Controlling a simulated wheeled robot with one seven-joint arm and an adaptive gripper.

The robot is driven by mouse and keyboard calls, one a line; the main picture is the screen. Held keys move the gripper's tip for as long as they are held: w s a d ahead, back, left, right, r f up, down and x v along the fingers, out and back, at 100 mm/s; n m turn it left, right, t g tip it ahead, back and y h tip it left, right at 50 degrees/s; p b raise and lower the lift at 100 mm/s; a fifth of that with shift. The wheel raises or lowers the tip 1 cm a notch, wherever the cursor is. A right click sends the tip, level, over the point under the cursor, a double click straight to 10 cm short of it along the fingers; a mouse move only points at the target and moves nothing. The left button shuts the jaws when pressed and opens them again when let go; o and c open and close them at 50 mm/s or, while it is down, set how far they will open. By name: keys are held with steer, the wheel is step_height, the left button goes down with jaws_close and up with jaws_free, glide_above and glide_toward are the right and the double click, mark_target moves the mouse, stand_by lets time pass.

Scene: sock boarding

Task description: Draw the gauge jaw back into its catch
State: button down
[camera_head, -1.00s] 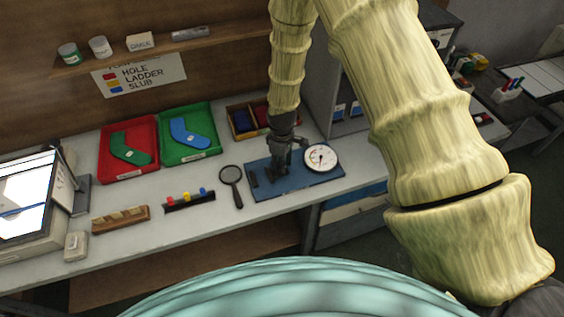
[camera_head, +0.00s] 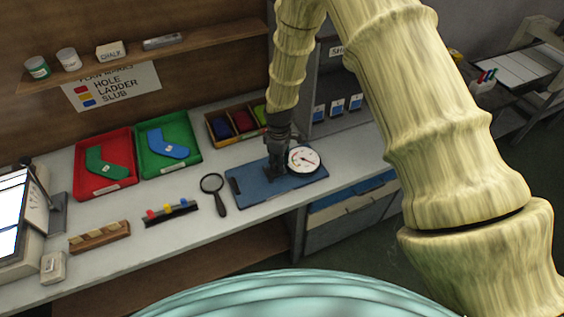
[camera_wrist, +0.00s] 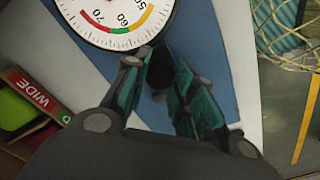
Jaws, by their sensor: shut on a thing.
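The gauge has a round white dial (camera_head: 303,160) and a blue base plate (camera_head: 250,187) on the workbench. In the wrist view the dial (camera_wrist: 115,18) is at the top, with red, yellow and green bands near 55 to 70. My gripper (camera_head: 277,172) reaches down onto the plate, just left of the dial. In the wrist view my gripper (camera_wrist: 165,95) is shut on a dark rounded piece, the gauge jaw (camera_wrist: 161,68), between its fingers. Most of the jaw is hidden by the fingers, and I cannot make out the catch.
A magnifying glass (camera_head: 212,184) lies left of the plate. A red tray (camera_head: 104,191) and a green tray (camera_head: 178,168) hold socks behind it. A pin rack (camera_head: 170,213) and a wooden block (camera_head: 99,237) lie at front left. A compartment box (camera_head: 222,143) stands behind the plate.

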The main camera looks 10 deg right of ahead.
steer(key=c, duration=1.1)
jaws_free()
steer(key=shift+c, duration=0.2)
steer(key=shift+r, duration=0.1)
step_height(320, 180, up, 12)
